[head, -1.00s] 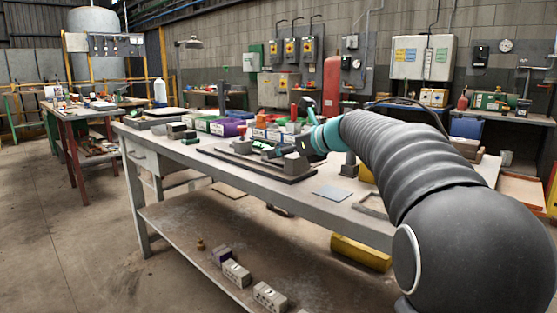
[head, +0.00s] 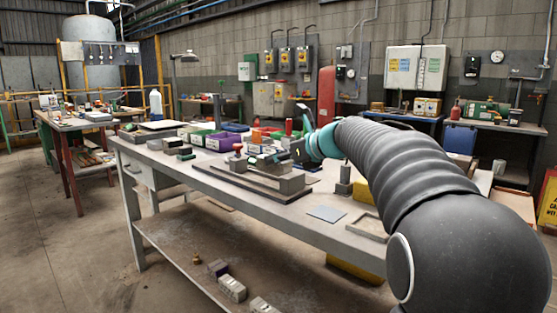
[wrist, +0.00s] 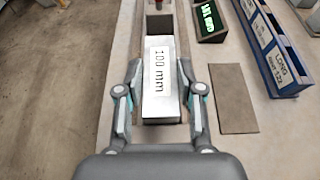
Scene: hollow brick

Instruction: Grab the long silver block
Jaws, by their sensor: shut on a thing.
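The long silver block (wrist: 160,103), marked "100 mm", lies lengthwise between the fingers of my gripper (wrist: 160,76) in the wrist view. The fingers are closed on its two long sides. In the head view my gripper (head: 300,150) is over the workbench, near the dark fixture plate; the block cannot be made out clearly there. Whether the block is clear of the surface beneath it cannot be told.
The long workbench (head: 325,228) carries the fixture, coloured bins and small blocks. In the wrist view a green-lit display (wrist: 209,20), a flat grey plate (wrist: 232,98) and a blue bin (wrist: 272,55) lie to the right. Bare floor shows at left.

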